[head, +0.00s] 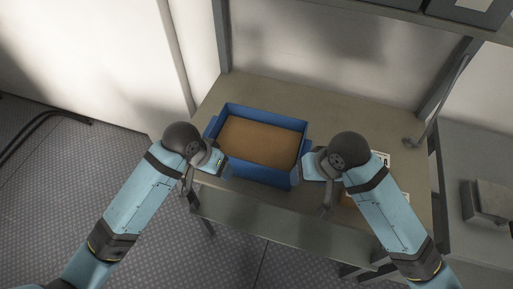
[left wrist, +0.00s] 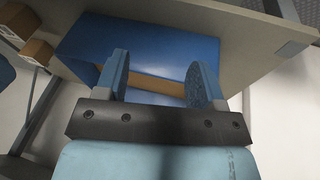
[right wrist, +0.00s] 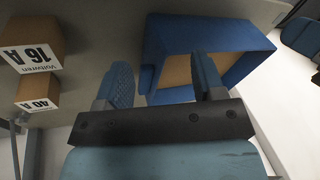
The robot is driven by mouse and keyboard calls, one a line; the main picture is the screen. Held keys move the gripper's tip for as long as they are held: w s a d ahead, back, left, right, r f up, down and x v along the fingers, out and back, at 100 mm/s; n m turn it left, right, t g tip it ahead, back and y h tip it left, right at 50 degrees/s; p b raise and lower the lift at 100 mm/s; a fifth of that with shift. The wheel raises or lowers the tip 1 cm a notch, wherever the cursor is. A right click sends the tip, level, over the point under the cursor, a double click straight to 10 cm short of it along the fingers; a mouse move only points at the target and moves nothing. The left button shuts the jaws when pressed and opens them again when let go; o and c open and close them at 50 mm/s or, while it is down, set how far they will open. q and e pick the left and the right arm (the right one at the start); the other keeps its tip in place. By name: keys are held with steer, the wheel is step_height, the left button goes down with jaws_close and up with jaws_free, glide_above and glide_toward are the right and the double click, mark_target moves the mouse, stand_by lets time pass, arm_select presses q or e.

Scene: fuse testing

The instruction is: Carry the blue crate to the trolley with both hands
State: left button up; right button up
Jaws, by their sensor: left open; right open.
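The blue crate (head: 264,111) stands on the table with a flat brown surface inside it. My left gripper (head: 222,163) is open at the crate's left front side; in the left wrist view the crate (left wrist: 140,45) lies just beyond its two parted fingers (left wrist: 160,85). My right gripper (head: 301,172) is open at the crate's right front side; in the right wrist view the crate (right wrist: 215,37) lies beyond its parted fingers (right wrist: 165,85). I cannot tell whether any finger touches the crate. No trolley is clearly identifiable.
The crate rests on a table (head: 330,98) against a wall. Cardboard boxes, one labelled 16 A (right wrist: 32,42) and one labelled 40 A (right wrist: 38,92), stand beside the crate. A grey surface with a grey item (head: 490,203) is at the right. The floor at left (head: 60,190) is mostly clear.

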arm_select(q)
steer(key=w+r+g+y, duration=0.1)
steer(key=w+r+y, duration=0.15)
steer(key=w, duration=0.65)
arm_select(e)
steer(key=w+r+m+g+h, duration=0.1)
steer(key=w+r, duration=0.1)
steer(key=w, duration=0.5)
arm_select(q)
step_height(320, 180, up, 5)
steer(key=n, duration=0.1)
glide_above(212, 125)
steer(key=shift+s+r+g+y, duration=0.1)
steer(key=shift+g+y, duration=0.2)
steer(key=shift+y, duration=0.15)
arm_select(e)
step_height(212, 125, up, 4)
steer(key=f+m+g+h, duration=0.1)
steer(key=m+h, duration=0.1)
steer(key=m, duration=0.1)
glide_above(305, 150)
steer(key=shift+r, duration=0.25)
steer(key=shift+f, duration=0.15)
arm_select(q)
step_height(305, 150, down, 14)
steer(key=shift+r, duration=0.1)
arm_select(e)
step_height(305, 150, down, 14)
steer(key=shift+r, duration=0.2)
